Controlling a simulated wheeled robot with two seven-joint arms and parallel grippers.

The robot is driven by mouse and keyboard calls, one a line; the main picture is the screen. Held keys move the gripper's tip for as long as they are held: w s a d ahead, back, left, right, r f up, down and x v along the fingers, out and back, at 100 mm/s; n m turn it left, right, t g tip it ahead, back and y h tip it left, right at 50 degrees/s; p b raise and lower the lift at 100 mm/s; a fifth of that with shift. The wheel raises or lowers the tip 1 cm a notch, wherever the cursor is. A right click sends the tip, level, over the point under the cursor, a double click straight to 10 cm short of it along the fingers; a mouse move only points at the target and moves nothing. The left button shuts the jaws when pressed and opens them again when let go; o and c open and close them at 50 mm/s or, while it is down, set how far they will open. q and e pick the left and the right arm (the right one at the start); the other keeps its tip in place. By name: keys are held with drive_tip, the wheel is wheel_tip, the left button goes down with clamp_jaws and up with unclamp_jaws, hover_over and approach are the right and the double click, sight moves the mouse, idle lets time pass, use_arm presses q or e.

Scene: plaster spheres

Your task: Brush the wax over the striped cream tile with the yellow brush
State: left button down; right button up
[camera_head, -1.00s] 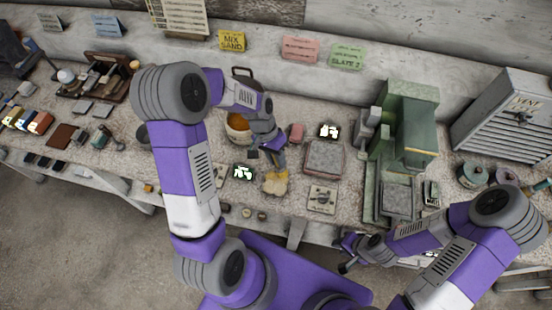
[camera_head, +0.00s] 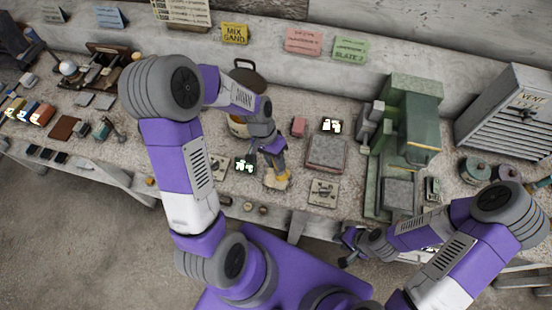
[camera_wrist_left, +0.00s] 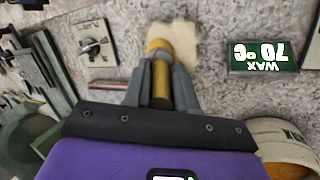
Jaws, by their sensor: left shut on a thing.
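My left gripper (camera_head: 277,165) is shut on the yellow brush (camera_wrist_left: 161,92). The brush's yellow head points at the cream tile (camera_wrist_left: 186,32) and overlaps it in the left wrist view. Whether the bristles touch the tile is hard to tell. In the head view the tile (camera_head: 284,184) lies on the bench just below the gripper, partly covered; I cannot make out its stripes. A round pot (camera_wrist_left: 288,150) is cut off at the lower right of the wrist view, near a green "WAX 70 °C" sign (camera_wrist_left: 263,57). My right gripper (camera_head: 347,247) is empty and looks open at the bench's front edge.
A grey slab (camera_head: 326,152) and a plate with a dial (camera_head: 323,192) lie right of the tile. A green machine (camera_head: 410,125) stands further right, and a slatted cabinet (camera_head: 515,110) at the far right. Small round pieces (camera_head: 249,207) lie along the front edge.

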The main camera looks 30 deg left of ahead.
use_arm(q)
drive_tip(key=w, duration=0.1)
drive_tip(key=w+a, duration=0.1)
drive_tip(key=w, duration=0.1)
drive_tip(key=shift+w, duration=0.25)
idle(0.4)
drive_tip(key=shift+s+d+r+p, duration=0.3)
drive_tip(key=shift+s+r+p, duration=0.4)
drive_tip(key=shift+s, duration=0.25)
drive_tip(key=shift+s+f+b, duration=0.1)
drive_tip(key=shift+s+b, duration=0.1)
drive_tip(key=shift+b, duration=0.1)
drive_tip(key=shift+s+d+f+b, duration=0.2)
drive_tip(key=shift+s, duration=0.45)
drive_tip(key=shift+s+d+f+b, duration=0.15)
drive_tip(key=shift+s, duration=0.5)
